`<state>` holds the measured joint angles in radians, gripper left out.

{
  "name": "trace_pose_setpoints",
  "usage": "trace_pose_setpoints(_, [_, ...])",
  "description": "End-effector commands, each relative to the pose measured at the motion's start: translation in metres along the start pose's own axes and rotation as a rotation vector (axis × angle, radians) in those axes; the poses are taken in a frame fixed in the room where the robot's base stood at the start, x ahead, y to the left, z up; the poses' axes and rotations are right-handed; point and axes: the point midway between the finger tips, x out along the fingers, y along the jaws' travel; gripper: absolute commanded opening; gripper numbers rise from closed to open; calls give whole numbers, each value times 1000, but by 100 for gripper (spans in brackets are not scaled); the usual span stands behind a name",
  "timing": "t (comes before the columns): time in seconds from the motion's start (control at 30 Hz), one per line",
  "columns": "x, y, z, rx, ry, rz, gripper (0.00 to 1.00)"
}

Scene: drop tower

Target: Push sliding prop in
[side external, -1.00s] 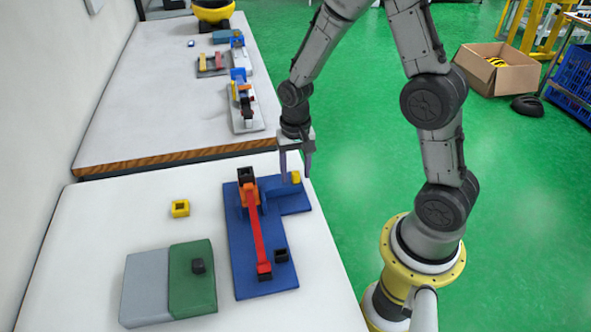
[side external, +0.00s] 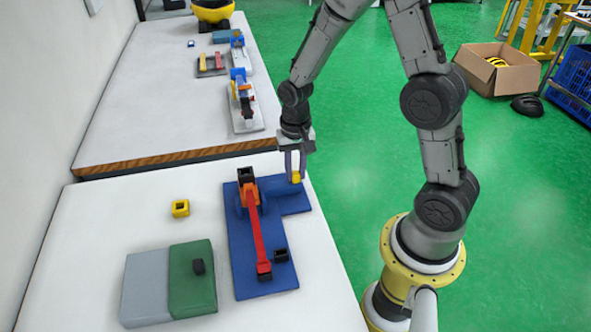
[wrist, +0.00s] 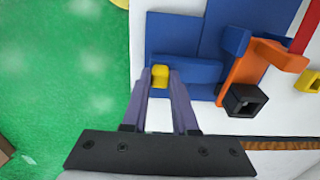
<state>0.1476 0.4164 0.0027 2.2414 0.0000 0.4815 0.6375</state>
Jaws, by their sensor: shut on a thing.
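The blue L-shaped base (side external: 239,255) of the drop tower lies on the white table and carries a red arm (side external: 257,235) on an orange support (wrist: 240,75). The sliding prop looks like a blue bar (wrist: 197,71) with a yellow knob (wrist: 160,77) on its outer end; the knob also shows in the side view (side external: 296,178). My gripper (wrist: 160,73) points down at the base's short side arm and is shut on the yellow knob. The fingers partly hide the knob in both views.
A black square cup (wrist: 246,100) sits at the raised end of the tower, and another black cup (side external: 281,255) stands on the base. A yellow hollow block (side external: 180,208) lies on the table. A grey and green slab (side external: 192,285) with a small black block (side external: 198,267) is at front left.

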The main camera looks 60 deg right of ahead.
Motion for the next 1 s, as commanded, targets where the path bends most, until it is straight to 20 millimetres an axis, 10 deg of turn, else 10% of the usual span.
trace_pose_setpoints(1.0, [-1,-22,-1,-5,3,-3,0])
